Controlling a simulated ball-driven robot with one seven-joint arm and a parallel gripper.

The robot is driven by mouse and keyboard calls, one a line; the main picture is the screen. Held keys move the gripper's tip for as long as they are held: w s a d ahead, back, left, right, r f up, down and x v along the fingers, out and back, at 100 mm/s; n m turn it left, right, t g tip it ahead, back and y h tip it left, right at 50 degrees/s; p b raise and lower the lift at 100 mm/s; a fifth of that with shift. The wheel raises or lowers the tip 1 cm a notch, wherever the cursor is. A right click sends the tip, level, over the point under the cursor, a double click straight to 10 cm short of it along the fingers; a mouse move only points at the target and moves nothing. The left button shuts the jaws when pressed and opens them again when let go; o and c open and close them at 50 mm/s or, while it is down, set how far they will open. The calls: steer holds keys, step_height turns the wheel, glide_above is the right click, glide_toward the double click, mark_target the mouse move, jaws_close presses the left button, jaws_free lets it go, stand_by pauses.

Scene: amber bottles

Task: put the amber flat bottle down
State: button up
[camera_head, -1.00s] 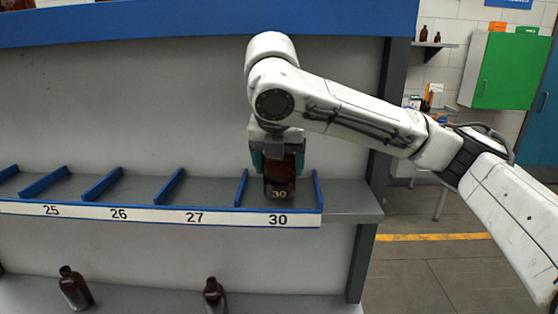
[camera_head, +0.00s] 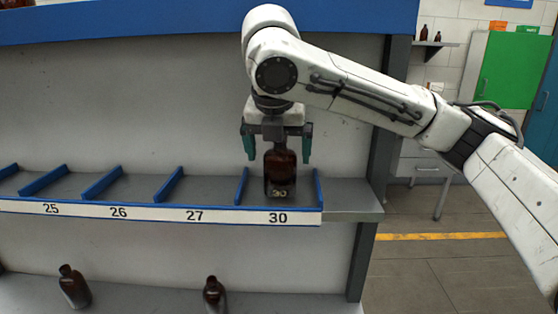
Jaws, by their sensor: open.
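The amber flat bottle (camera_head: 280,170) stands upright on the shelf (camera_head: 215,190), in the slot marked 30 between two blue dividers. A label reading 30 shows low on its front. My gripper (camera_head: 277,158) is above the bottle and open, one teal finger on each side. Gaps show between the fingers and the bottle. The bottle's top is hidden behind the gripper's body.
Slots marked 25, 26 and 27 to the left look empty. Two amber bottles (camera_head: 74,288) (camera_head: 213,295) stand on the lower shelf. A dark post (camera_head: 382,140) rises right of slot 30. A blue beam (camera_head: 150,22) crosses above.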

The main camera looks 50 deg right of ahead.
mark_target(278, 151)
steer(key=shift+v, duration=2.1)
